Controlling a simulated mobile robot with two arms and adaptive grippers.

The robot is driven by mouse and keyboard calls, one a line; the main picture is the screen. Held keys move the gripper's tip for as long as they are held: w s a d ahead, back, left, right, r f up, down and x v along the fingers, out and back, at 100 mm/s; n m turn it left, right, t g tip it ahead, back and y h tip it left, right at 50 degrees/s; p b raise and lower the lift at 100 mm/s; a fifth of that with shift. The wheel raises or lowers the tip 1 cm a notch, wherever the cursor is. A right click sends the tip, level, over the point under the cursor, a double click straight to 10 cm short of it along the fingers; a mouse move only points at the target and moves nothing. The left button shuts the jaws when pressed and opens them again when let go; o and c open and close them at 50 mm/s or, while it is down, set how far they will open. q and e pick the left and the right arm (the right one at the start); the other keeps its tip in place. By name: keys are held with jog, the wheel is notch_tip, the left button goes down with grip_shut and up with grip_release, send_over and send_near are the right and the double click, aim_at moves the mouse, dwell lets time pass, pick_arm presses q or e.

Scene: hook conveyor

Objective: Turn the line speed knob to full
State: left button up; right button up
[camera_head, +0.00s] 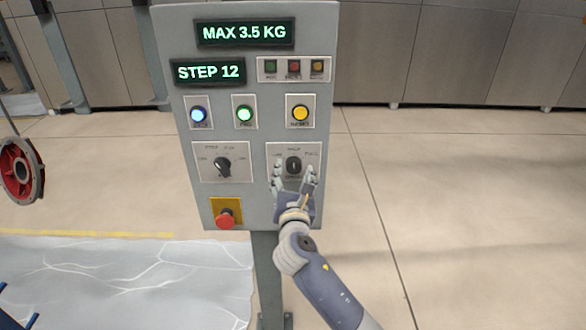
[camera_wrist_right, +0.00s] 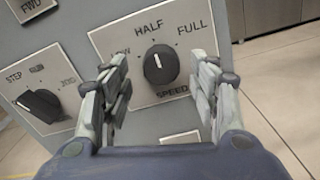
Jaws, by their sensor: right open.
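The line speed knob (camera_head: 293,164) is a black round knob on a plate at the right of the grey control panel. In the right wrist view the knob (camera_wrist_right: 160,64) has a white mark pointing up towards HALF, with LOW on its left, FULL on its right and SPEED below. My right gripper (camera_head: 295,182) is open in front of the knob. In the wrist view its two fingers (camera_wrist_right: 161,88) stand on either side of the knob, with a visible gap on each side. My left gripper is not in view.
The panel (camera_head: 251,190) stands on a post. A step knob (camera_head: 222,167) is left of the speed knob, a red stop button (camera_head: 225,218) is below it, and lit buttons (camera_head: 245,114) are above. A red wheel (camera_head: 20,170) hangs at the left. The floor at right is clear.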

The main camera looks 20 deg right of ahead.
jog(key=shift+x, duration=0.85)
jog(key=shift+c, duration=0.2)
jog(key=c, duration=0.9)
jog(key=shift+c, duration=0.6)
